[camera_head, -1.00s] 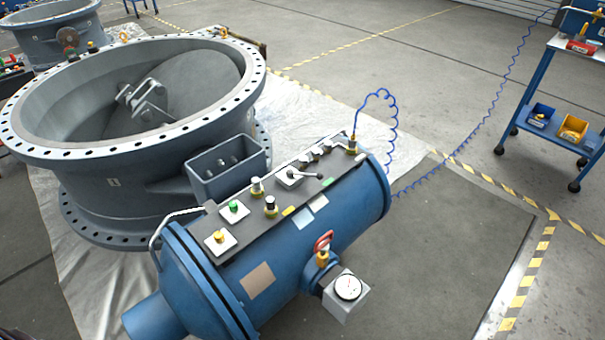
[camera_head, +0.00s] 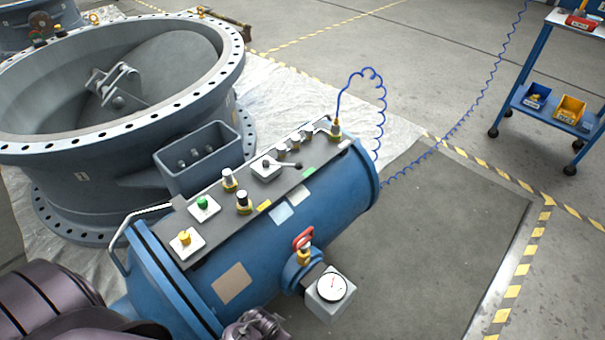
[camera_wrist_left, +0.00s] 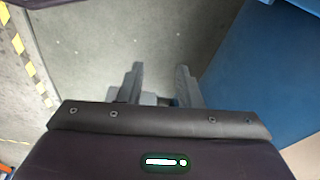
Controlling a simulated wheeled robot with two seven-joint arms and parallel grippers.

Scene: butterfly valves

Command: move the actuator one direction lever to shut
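The blue cylindrical actuator (camera_head: 322,213) lies in the middle of the head view, with a grey control panel (camera_head: 222,228) along its top. A small lever with a dark knob (camera_head: 284,165) sits on a white plate towards the panel's far end. Its arm points right; the plate's lettering is too small to read. My left arm comes in at the lower left of the head view, below the actuator's near end, its fingers not visible there. In the left wrist view my left gripper (camera_wrist_left: 160,85) is open and empty over floor, with a blue surface at right. My right gripper is not seen.
The panel also carries a yellow button (camera_head: 184,237), a green button (camera_head: 202,202) and black-topped knobs. A red-handled valve (camera_head: 303,239) and a gauge (camera_head: 331,288) stick out in front. A large grey butterfly valve (camera_head: 70,168) stands behind. A blue cart (camera_head: 545,105) is at right.

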